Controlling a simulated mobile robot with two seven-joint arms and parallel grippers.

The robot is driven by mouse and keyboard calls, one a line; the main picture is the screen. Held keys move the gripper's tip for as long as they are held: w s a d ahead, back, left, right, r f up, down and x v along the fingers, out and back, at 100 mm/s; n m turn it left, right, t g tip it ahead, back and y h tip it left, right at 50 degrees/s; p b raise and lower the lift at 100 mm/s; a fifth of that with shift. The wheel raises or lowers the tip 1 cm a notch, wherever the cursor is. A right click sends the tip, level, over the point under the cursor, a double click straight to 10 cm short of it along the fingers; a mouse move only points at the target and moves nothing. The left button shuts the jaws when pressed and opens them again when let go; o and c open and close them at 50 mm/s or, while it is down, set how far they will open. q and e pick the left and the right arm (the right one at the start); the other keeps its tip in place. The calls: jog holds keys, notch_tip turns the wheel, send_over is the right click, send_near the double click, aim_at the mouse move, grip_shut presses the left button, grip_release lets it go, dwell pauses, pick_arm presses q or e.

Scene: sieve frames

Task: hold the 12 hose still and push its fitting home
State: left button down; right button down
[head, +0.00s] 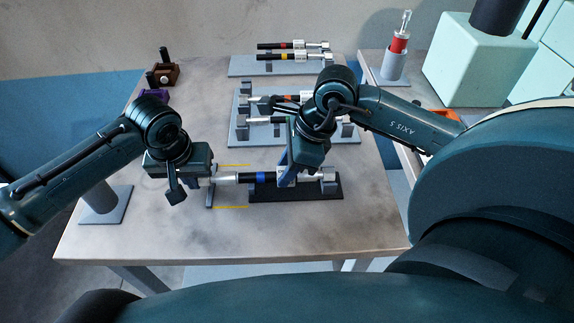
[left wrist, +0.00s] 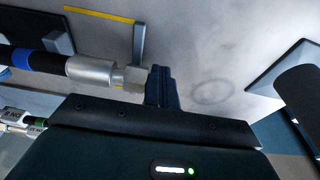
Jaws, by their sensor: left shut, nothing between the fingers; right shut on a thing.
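A black hose with a blue band (head: 263,177) lies along a black cradle (head: 265,196) on the near part of the bench. I cannot read a 12 on it. Its silver fitting (head: 229,177) points left; its nut end (left wrist: 131,79) shows in the left wrist view. My right gripper (head: 286,177) reaches down from above and is shut on the hose, right of the blue band. My left gripper (left wrist: 162,88) is shut and empty at the nut's free end, beside it; I cannot tell whether they touch. Its fingertips are hard to make out in the head view.
A grey upright plate (head: 210,194) stands by the fitting, with yellow floor lines (head: 231,207) near it. Behind are grey racks (head: 240,68) of other hoses. A red-topped item sits in a grey holder (head: 394,68) at right. The front bench is clear.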

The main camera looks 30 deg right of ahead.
pick_arm(q)
jog(key=shift+w+a, duration=0.15)
jog(key=shift+a, duration=0.05)
jog(key=shift+r, duration=0.35)
jog(key=w+d+v, duration=0.1)
jog(key=v, duration=0.6)
jog(key=shift+w+a+r, duration=0.25)
jog(key=shift+w+a, duration=0.15)
jog(key=shift+a, duration=0.15)
pick_arm(e)
jog(key=c, duration=1)
grip_release()
jog(key=v, duration=1.2)
jog(key=shift+a+r, duration=0.1)
pick_arm(q)
jog(key=shift+s+f, duration=0.1)
